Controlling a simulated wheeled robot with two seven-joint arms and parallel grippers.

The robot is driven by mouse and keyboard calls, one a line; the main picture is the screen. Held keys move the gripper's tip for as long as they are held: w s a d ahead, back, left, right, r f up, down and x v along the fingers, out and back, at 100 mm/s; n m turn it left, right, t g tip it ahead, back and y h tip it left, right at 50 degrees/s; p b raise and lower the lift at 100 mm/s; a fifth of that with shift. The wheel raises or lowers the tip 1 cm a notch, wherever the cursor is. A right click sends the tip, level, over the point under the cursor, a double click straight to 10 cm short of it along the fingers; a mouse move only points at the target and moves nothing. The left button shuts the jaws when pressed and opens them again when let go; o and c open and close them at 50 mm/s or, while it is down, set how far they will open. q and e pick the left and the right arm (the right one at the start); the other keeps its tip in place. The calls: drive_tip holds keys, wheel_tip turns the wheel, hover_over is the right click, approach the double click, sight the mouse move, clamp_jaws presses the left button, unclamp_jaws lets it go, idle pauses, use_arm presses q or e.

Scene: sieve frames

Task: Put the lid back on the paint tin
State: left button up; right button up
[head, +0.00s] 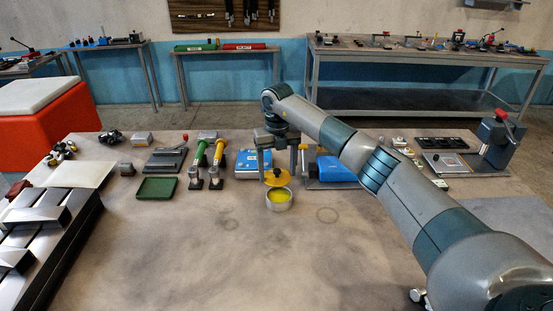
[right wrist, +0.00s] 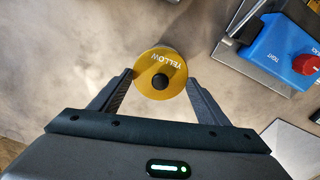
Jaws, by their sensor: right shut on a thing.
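The paint tin (head: 279,204) stands open on the table, a short silvery can with yellow paint showing inside. The lid (head: 277,180) is a yellow-gold disc, held just above the tin's back part, apart from the front rim. In the right wrist view the lid (right wrist: 150,92) faces the camera, with the word YELLOW and a dark round knob at its middle. My right gripper (head: 277,170) is shut on the lid, with one finger on each side of it. The lid hides most of the tin in the right wrist view. My left gripper is not in view.
Behind the tin lie blue boxes (head: 252,163) and a blue case (head: 335,170). To the left are yellow and green tools (head: 210,160) and a green tray (head: 156,188). A dark stepped rack (head: 40,240) fills the left edge. The table in front is clear.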

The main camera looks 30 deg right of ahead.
sight(280, 179)
drive_tip(key=shift+s+d, duration=0.25)
drive_tip(key=shift+s, duration=0.05)
idle(0.4)
drive_tip(key=shift+f+b, duration=1.7)
drive_tip(key=shift+f, duration=1.45)
drive_tip(key=shift+f+b, duration=0.15)
drive_tip(key=shift+b, duration=0.15)
idle(0.6)
drive_tip(key=o, duration=1.3)
drive_tip(key=shift+o, duration=0.2)
